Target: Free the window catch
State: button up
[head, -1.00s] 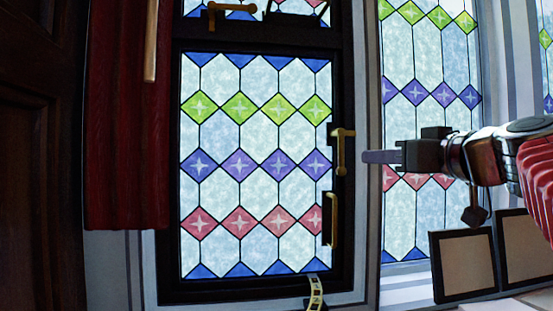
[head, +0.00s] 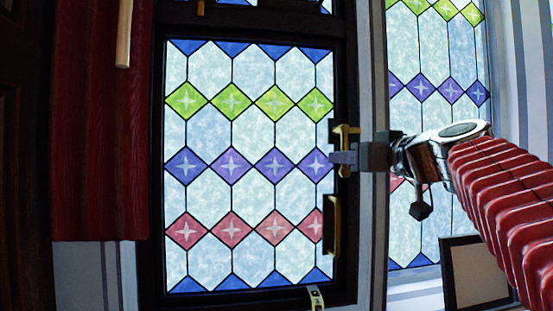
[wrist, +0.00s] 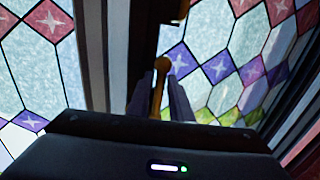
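The window catch (head: 346,137) is a brass lever on a dark plate, on the right edge of the dark window frame (head: 343,90). It stands upright. My gripper (head: 344,158) reaches it from the right, with its fingers at the lever's lower part. In the wrist view the catch's round knob (wrist: 179,66) shows beyond the fingertips, and its stem runs down between the two fingers of my gripper (wrist: 160,98). The fingers are close on either side of the stem. Whether they press on it is not clear. The window sash looks closed.
A brass pull handle (head: 334,225) is on the frame below the catch. A red curtain (head: 100,140) hangs at the left, with a wooden rod (head: 124,35). A yellowish strip (head: 315,297) is at the bottom. A framed panel (head: 478,272) leans at the lower right.

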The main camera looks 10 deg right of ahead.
jog(key=shift+w, duration=0.35)
jog(key=shift+r, duration=0.1)
grip_shut()
dwell(0.3)
